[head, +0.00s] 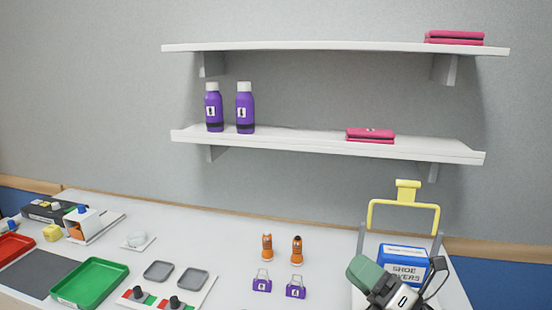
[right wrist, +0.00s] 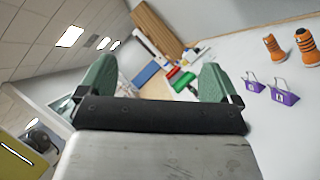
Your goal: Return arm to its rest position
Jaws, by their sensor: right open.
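My right gripper (head: 372,276) is at the lower right of the head view, in front of the blue shoe covers box (head: 402,262). Its green fingers show in the right wrist view (right wrist: 154,80), spread apart with nothing between them. Past the fingers the wrist view shows the table and the room, tilted. The gripper is above the table and holds nothing. My left gripper is not in view.
A stand with a yellow handle (head: 404,205) rises beside the box. Orange boots (head: 297,251) and purple bags (head: 295,289) stand mid-table. A green tray (head: 90,284) is at left. Above, a lower shelf (head: 300,142) holds purple bottles (head: 245,110) and a pink folded cloth (head: 370,135).

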